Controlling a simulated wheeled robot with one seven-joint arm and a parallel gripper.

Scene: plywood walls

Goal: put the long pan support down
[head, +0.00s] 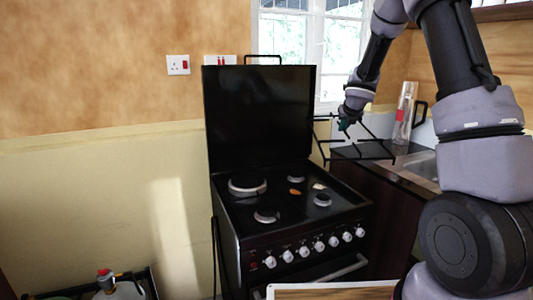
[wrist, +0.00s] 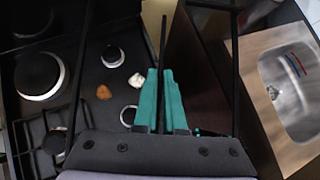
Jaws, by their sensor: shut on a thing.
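The long pan support (head: 326,158) is a black wire frame. It is held in the air to the right of the stove, beside the worktop. My gripper (head: 345,123) is shut on one of its bars. In the wrist view the teal fingers (wrist: 163,100) pinch this dark bar, and longer bars of the pan support (wrist: 236,80) run up on both sides. The black stove (head: 290,228) has its lid (head: 260,115) raised. Its burners show, with an orange piece (head: 295,192) and a white piece (head: 318,186) between them.
A dark lattice (wrist: 22,150) shows over the stove's front left in the wrist view. A worktop with a sink (head: 425,168) stands right of the stove. A clear bottle (head: 404,115) stands there. A box with a bottle (head: 106,285) is at the lower left.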

